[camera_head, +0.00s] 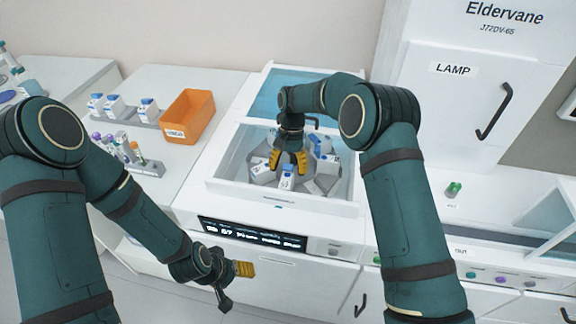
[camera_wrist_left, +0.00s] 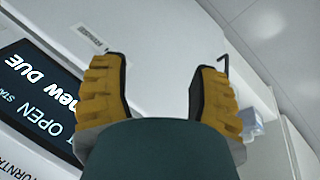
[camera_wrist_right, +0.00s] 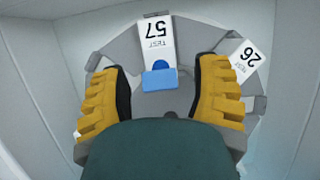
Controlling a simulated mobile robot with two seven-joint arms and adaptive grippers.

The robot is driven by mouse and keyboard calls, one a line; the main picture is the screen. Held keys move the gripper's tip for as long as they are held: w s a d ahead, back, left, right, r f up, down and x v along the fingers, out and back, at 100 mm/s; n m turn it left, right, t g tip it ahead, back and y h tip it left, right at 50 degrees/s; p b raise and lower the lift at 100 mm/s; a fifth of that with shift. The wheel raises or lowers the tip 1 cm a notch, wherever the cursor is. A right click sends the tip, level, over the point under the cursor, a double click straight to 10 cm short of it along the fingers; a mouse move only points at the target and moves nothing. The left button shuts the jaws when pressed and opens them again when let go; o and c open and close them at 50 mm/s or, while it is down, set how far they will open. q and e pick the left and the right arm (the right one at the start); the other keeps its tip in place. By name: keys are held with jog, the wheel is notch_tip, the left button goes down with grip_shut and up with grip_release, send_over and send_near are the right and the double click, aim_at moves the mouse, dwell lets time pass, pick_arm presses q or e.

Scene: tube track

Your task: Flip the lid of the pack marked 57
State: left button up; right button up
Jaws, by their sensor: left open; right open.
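The pack marked 57 (camera_wrist_right: 155,45) is white with a blue cap part (camera_wrist_right: 160,80). It sits in a slot of the grey turntable (camera_wrist_right: 127,50), ahead of my right gripper in the right wrist view. Whether its lid is open or shut I cannot tell. My right gripper (camera_head: 288,160) is open above the turntable, inside the white bin; its fingers also show in the right wrist view (camera_wrist_right: 160,95), apart and empty, with the blue cap part between and beyond them. My left gripper (camera_head: 236,283) is open and empty in front of the cabinet, below the display.
A pack marked 26 (camera_wrist_right: 245,60) sits beside pack 57. White walls surround the turntable (camera_head: 215,150). A display (camera_head: 253,235) is on the cabinet front. An orange bin (camera_head: 188,117), a rack of packs (camera_head: 135,117) and a tube rack (camera_head: 137,162) stand left.

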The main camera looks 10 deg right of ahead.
jog(key=v, duration=1.2)
